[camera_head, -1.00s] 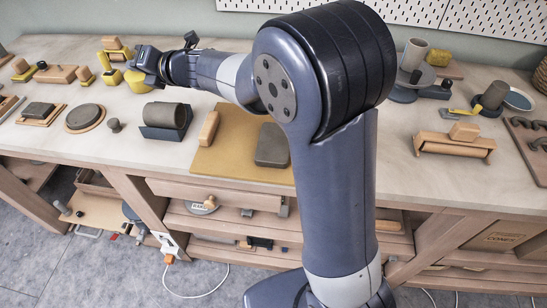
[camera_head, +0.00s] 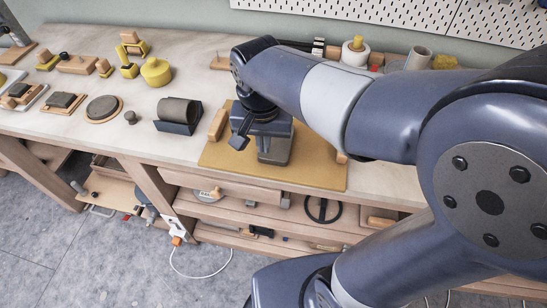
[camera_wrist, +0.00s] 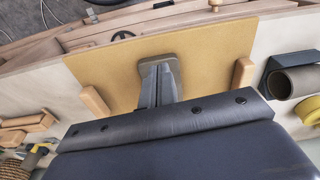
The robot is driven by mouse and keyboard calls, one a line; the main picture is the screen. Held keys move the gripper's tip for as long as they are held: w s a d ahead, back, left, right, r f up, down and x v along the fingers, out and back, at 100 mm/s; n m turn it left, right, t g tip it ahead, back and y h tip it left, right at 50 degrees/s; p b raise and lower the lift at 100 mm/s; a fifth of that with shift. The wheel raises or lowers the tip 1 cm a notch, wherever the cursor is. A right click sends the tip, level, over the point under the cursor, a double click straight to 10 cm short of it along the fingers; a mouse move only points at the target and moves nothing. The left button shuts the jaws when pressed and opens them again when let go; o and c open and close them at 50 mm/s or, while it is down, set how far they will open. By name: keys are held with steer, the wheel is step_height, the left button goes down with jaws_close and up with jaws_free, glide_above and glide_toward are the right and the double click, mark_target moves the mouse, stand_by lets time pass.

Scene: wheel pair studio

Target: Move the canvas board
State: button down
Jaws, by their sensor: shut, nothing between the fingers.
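The canvas board, a flat ochre-tan panel (camera_head: 318,174), lies on the workbench near its front edge; it also shows in the wrist view (camera_wrist: 108,66). A wooden block stands at its left side (camera_head: 218,125) and another at its right, partly hidden by my arm (camera_head: 341,157). My gripper (camera_head: 273,156) points down over the middle of the board, shut and empty. In the wrist view its fingers end over a grey rounded slab (camera_wrist: 150,66) lying on the board. I cannot tell whether they touch it.
A dark cradle with a grey cylinder (camera_head: 179,112) stands left of the board. Further left are a round disc on a board (camera_head: 103,108) and a yellow pot (camera_head: 156,71). The bench's front edge (camera_head: 150,159) is close, with open shelves below.

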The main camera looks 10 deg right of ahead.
mark_target(273, 151)
steer(key=shift+m+g, duration=0.5)
steer(key=f, duration=0.3)
steer(key=s+f, duration=0.1)
steer(key=f, duration=0.2)
steer(key=s+f, duration=0.1)
steer(key=f, duration=0.2)
steer(key=shift+s, duration=0.2)
steer(key=w, duration=0.2)
steer(key=d, duration=0.1)
steer(key=shift+w+f, duration=0.35)
steer(key=shift+w, duration=0.05)
steer(key=shift+w+d+p, duration=0.2)
steer(key=shift+w+p, duration=0.1)
steer(key=shift+w, duration=0.25)
steer(key=w, duration=0.2)
steer(key=w+d, duration=0.1)
steer(key=w, duration=0.1)
steer(key=shift+d, duration=0.2)
